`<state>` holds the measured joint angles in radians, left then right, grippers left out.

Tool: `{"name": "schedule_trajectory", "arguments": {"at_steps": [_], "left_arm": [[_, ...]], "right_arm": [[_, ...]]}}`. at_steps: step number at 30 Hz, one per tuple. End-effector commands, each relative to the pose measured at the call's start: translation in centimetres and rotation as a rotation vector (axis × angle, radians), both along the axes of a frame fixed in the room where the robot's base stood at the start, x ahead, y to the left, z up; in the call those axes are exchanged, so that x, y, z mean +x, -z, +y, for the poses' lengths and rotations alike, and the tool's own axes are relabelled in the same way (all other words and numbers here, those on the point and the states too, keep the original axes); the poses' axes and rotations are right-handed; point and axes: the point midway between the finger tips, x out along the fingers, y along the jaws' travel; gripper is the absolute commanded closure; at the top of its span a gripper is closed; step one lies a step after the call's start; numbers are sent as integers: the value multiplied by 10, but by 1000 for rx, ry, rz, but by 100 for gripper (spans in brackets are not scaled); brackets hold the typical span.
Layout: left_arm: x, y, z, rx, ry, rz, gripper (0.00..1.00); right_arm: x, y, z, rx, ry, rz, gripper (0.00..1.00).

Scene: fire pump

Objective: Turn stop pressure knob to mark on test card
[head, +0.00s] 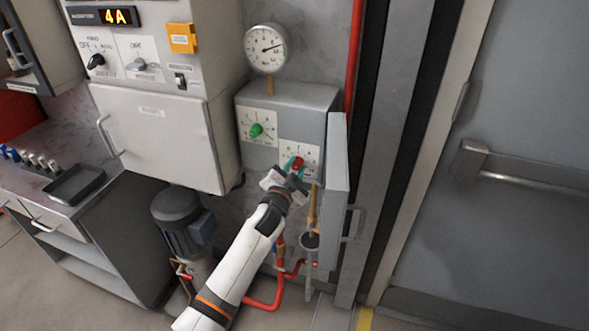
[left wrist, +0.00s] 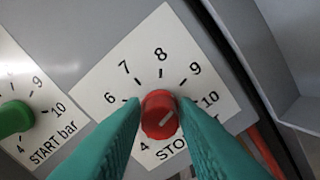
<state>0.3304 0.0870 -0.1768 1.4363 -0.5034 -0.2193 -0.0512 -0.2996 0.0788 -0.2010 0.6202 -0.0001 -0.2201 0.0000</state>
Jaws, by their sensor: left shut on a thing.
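The red stop pressure knob (left wrist: 160,115) sits on a white dial plate (left wrist: 118,78) with marks from 4 to 10. In the head view the red knob (head: 298,163) is on the lower right of a grey box (head: 285,98). I cannot make out which item is the test card; an orange-edged tag (head: 182,38) has unreadable text. My right gripper is out of view.
The green start knob (head: 256,130) is on the plate to the left. A round gauge (head: 266,48) stands above the box. An open grey door panel (head: 337,160) stands close on the right of the knob. Red pipes (head: 265,303) and a motor (head: 182,220) are below.

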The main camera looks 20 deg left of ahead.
Motion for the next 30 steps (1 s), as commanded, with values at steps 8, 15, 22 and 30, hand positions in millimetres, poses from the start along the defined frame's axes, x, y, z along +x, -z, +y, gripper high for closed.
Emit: {"name": "schedule_trajectory", "arguments": {"at_steps": [8, 15, 22, 30], "left_arm": [[0, 1, 0, 17, 0, 2, 95], [0, 1, 0, 15, 0, 2, 68], [0, 1, 0, 15, 0, 1, 52], [-8, 1, 1, 16, -1, 0, 52]], "right_arm": [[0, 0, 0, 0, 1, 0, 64], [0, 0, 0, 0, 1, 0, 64], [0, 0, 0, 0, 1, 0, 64], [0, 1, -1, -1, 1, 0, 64]]}}
